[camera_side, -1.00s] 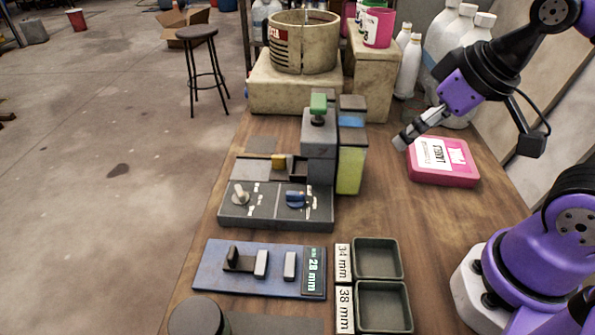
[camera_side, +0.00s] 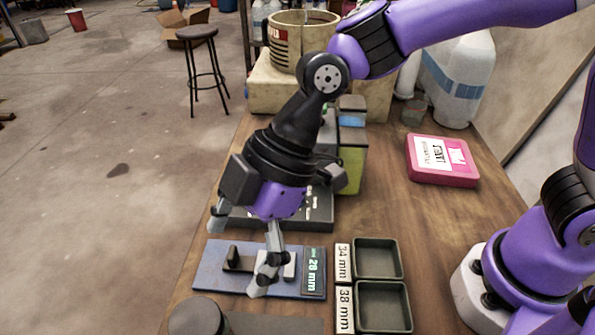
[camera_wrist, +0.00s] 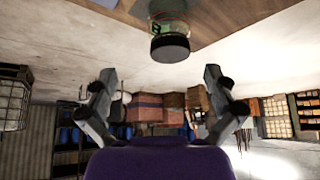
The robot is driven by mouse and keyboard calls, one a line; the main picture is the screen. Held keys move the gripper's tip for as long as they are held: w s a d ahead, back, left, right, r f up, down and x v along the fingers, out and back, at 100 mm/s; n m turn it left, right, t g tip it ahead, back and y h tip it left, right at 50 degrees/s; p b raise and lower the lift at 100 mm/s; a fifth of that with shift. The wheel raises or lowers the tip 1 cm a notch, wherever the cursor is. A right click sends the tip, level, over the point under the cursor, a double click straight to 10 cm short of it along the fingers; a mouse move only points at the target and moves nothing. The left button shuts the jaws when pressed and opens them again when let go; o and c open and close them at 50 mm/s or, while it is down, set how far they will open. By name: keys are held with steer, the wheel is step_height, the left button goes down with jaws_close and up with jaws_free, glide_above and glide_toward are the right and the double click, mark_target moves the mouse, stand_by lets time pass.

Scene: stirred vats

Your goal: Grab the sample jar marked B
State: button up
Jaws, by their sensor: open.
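A jar (camera_wrist: 168,30) with a dark round lid (camera_wrist: 171,48) and something green inside stands at the table's edge, inverted in the wrist view.
The gauge plate shows 28 mm. Two dark trays (camera_side: 378,258) labelled 34 mm and 38 mm (camera_side: 383,306) stand right of it. A control box (camera_side: 322,212) is partly hidden behind my gripper. A pink case (camera_side: 443,178) lies at right. A large vat (camera_side: 285,42) stands behind.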

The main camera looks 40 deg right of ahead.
mark_target(212, 310)
steer(key=shift+n+g, duration=0.4)
steer(key=shift+n, duration=0.1)
steer(key=x, duration=0.4)
steer(key=s+a+x, duration=0.1)
steer(key=shift+a, duration=0.2)
steer(key=x, duration=0.6)
steer(key=shift+w+f, duration=0.2)
steer(key=c, duration=1)
